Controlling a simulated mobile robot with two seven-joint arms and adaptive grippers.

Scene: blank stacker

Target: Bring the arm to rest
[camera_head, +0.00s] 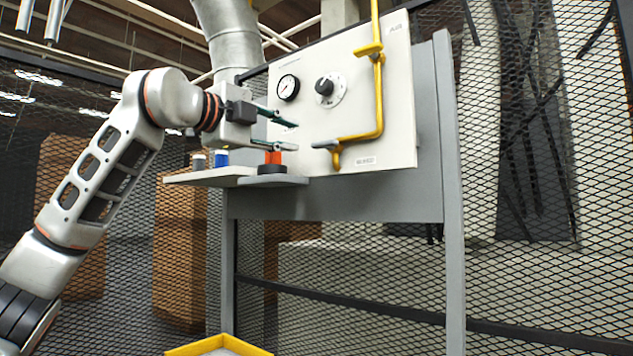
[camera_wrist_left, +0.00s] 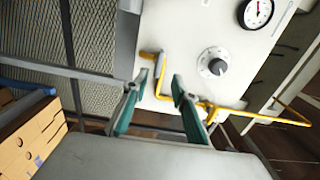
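My left gripper (camera_head: 292,136) reaches in from the left, in front of a white panel. Its two green-tipped fingers are spread apart with nothing between them. The left wrist view also shows the open fingers (camera_wrist_left: 158,82), pointing toward the panel. The panel (camera_head: 400,105) carries a round gauge (camera_head: 288,87), a dark knob (camera_head: 325,87) and a yellow pipe (camera_head: 379,95). In the head view, the lower finger is just above an orange piece (camera_head: 273,158) on a dark round base (camera_head: 272,169); I cannot tell whether they touch. My right gripper is not in view.
A small grey shelf (camera_head: 205,177) juts out below the gripper, with a blue item (camera_head: 221,158) and a white-topped item (camera_head: 199,161) on it. A grey frame (camera_head: 452,200) holds the panel. Mesh fencing stands behind. A yellow-rimmed container (camera_head: 220,343) shows at the bottom.

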